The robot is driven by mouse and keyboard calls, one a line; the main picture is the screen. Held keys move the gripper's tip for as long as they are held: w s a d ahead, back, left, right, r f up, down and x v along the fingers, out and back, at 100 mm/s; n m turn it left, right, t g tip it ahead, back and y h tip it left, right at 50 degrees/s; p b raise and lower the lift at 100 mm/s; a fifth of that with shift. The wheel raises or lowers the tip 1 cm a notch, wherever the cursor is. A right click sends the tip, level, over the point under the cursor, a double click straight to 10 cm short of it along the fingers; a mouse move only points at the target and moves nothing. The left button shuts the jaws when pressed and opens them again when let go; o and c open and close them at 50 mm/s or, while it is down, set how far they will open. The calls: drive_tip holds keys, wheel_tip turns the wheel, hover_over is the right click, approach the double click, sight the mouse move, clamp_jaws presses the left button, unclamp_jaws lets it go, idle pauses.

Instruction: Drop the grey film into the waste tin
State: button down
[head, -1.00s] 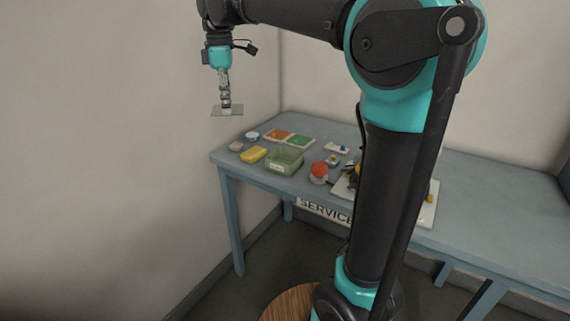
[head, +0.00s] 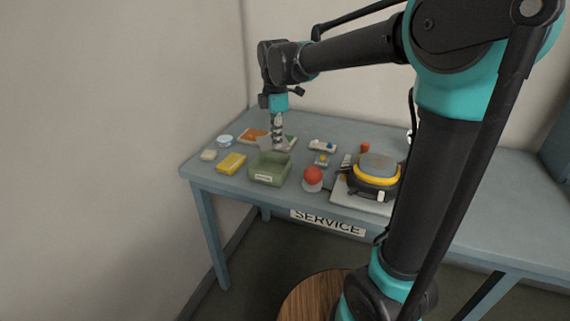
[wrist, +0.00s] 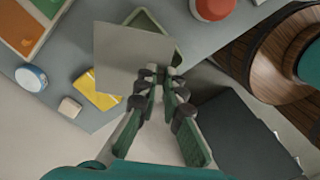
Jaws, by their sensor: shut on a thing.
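The grey film (head: 265,143) is a thin flat square sheet. My gripper (head: 279,148) is shut on one edge of it, and the sheet sticks out to the left. The wrist view shows the film (wrist: 128,60) in front of my fingertips (wrist: 158,76), covering part of the tin. An open green tin (head: 270,176) with a white label stands on the table; its label is too small to read. The film appears above and near the tin's back edge in the head view. The tin's far corner and rim (wrist: 150,20) show past the film in the wrist view.
An orange-and-green tray (head: 252,135) is behind. A red dome (head: 313,175) and a yellow-black device (head: 377,175) stand to the right.

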drive_tip(key=shift+w+d+f, duration=0.2)
drive_tip(key=shift+d+f, duration=0.1)
drive_tip(key=shift+f, duration=2.9)
drive_tip(key=c, duration=1.6)
unclamp_jaws()
wheel_tip(320, 180, up, 12)
drive_tip(key=shift+s, duration=0.1)
